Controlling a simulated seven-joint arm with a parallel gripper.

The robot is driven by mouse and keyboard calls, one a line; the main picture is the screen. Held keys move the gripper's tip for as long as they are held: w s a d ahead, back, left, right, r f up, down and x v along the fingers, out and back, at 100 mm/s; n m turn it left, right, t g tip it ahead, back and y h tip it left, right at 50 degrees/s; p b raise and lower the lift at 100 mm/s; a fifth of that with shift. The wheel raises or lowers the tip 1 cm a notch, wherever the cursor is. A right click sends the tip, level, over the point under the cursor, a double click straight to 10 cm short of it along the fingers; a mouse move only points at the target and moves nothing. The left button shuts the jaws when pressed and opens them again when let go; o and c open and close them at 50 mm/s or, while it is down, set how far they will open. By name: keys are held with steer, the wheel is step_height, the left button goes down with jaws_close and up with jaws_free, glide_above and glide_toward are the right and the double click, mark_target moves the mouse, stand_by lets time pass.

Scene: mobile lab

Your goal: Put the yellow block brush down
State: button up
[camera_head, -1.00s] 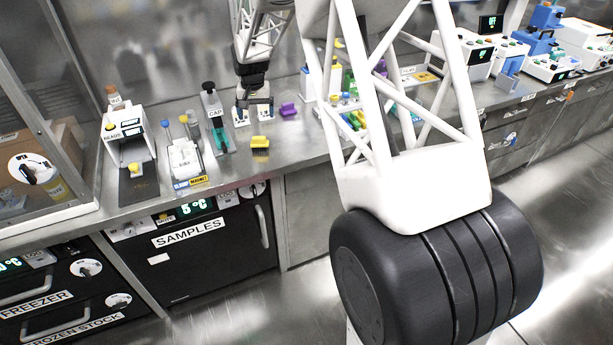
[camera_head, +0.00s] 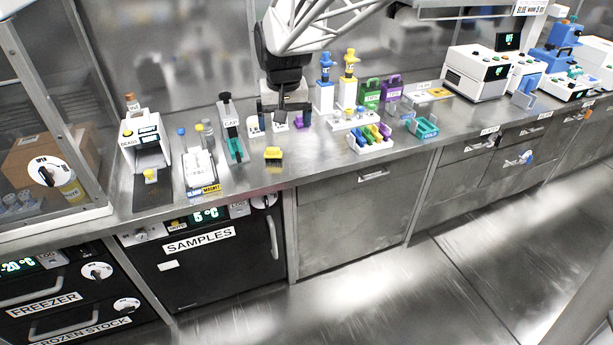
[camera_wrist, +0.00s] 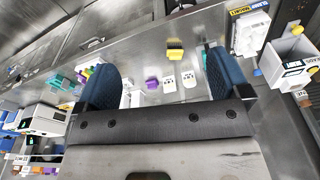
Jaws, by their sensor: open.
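The yellow block brush (camera_head: 273,153) stands on the steel bench near its front edge, yellow block on top and dark part below. It also shows in the wrist view (camera_wrist: 175,50), beyond the fingers and apart from them. My gripper (camera_head: 282,108) is open and empty, above the bench and behind the brush in the head view. In the wrist view my gripper's two blue fingers (camera_wrist: 163,78) are spread wide with nothing held between them.
A purple block (camera_head: 302,119) and small white items (camera_head: 256,125) are close to my gripper. The CAP stand (camera_head: 230,128) is left of the brush. A white rack with coloured pieces (camera_head: 369,139) is to the right. Bare bench lies between the brush and that rack.

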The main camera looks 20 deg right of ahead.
steer(key=s+a+n+t, duration=0.1)
steer(key=s+n, duration=0.1)
steer(key=s, duration=2.5)
steer(key=shift+s+a, duration=0.25)
steer(key=shift+a, duration=0.15)
steer(key=shift+f, duration=0.1)
steer(key=shift+o, duration=0.5)
